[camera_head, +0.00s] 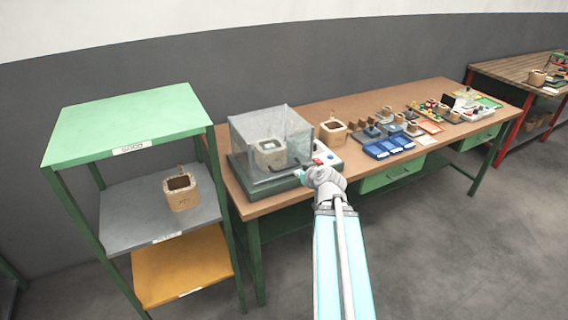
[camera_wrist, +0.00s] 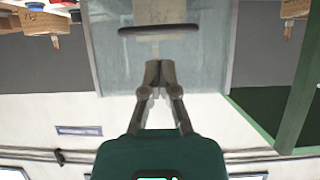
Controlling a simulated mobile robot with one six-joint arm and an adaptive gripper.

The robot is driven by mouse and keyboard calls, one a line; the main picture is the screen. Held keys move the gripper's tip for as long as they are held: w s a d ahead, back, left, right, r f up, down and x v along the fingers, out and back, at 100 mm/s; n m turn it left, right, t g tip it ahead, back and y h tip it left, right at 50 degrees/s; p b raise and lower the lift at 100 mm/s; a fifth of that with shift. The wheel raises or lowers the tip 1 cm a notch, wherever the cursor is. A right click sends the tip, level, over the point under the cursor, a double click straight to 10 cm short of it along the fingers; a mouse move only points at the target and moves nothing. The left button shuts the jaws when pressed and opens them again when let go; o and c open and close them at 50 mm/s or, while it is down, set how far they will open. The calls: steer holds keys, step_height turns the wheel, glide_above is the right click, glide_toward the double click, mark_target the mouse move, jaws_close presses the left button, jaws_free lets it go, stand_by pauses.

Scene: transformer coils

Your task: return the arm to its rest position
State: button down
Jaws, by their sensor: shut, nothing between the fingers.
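My arm (camera_head: 340,260) reaches forward from the bottom of the head view to the front edge of the brown workbench. My gripper (camera_head: 300,174) is at the front right corner of a clear-walled box on a dark green base. In the wrist view my gripper (camera_wrist: 159,70) is shut, fingertips together, with nothing between them. The clear box (camera_head: 272,135) has a coil part (camera_head: 269,152) inside. In the wrist view the box (camera_wrist: 205,60) and its dark handle bar (camera_wrist: 158,29) lie beyond the fingertips; I cannot tell whether they touch.
A green-topped shelf rack (camera_head: 125,118) stands left, with a coil (camera_head: 181,191) on its grey middle shelf. On the workbench (camera_head: 290,198) are another coil (camera_head: 333,132), blue bins (camera_head: 389,147) and several small parts. Another bench (camera_head: 500,70) stands far right. The floor at right (camera_head: 470,250) is clear.

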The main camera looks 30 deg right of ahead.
steer(key=a+f+n+g+y+p, duration=0.1)
steer(key=a+f+g+y, duration=0.15)
steer(key=a, duration=0.65)
steer(key=a+f+n+g+y+p, duration=0.15)
steer(key=a+g, duration=0.25)
steer(key=a, duration=0.5)
steer(key=s+a+f+g+h, duration=0.1)
steer(key=s+a+g, duration=0.2)
steer(key=a, duration=0.3)
steer(key=s+a+f+m+g+h+p, duration=0.1)
steer(key=s+a+g, duration=0.2)
steer(key=a, duration=0.3)
steer(key=shift+s+h, duration=0.4)
steer(key=shift+s, duration=0.1)
steer(key=shift+a, duration=0.15)
stand_by(0.4)
